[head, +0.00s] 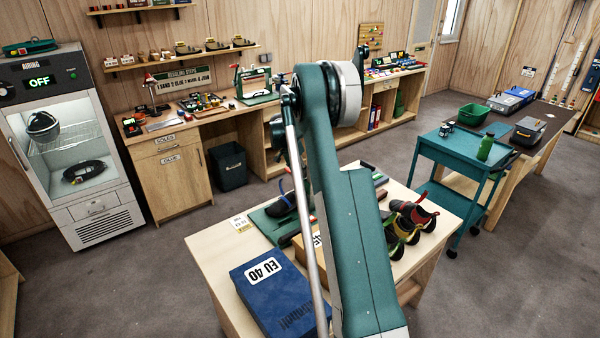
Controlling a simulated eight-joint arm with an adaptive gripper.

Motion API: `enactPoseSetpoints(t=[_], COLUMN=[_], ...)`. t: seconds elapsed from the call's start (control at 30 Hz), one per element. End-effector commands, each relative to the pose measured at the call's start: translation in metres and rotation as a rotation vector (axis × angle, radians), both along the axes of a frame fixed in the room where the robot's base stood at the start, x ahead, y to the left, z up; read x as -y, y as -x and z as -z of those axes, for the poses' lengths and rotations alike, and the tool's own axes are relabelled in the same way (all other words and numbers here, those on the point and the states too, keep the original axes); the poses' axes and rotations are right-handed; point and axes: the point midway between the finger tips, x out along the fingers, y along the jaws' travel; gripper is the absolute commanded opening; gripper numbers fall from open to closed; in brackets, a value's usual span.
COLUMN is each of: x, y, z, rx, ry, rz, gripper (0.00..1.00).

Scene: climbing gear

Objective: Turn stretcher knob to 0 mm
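The stretcher knob cannot be made out in the head view. On the near table (216,250), a dark climbing shoe (280,206) rests by a green flat base (262,222), partly behind my raised arm. I cannot tell whether this is the stretcher. A small printed card (240,222) lies to its left. My arm's upper links cross the middle of the picture and cover part of the table. My gripper is not in view, so its state and its distance from the knob do not show.
A blue box marked EU 40 (272,285) lies at the table's front left. Several colourful climbing shoes (412,215) sit at its right. A glass-front cabinet (75,150) reads OFF. Open floor lies left of the table.

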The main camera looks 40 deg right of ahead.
Motion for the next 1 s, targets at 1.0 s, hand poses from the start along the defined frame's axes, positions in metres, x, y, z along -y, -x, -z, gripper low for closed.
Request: enactPoseSetpoints(t=[1.0], x=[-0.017], y=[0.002], z=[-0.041], rx=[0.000], ry=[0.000], rz=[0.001], gripper=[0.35])
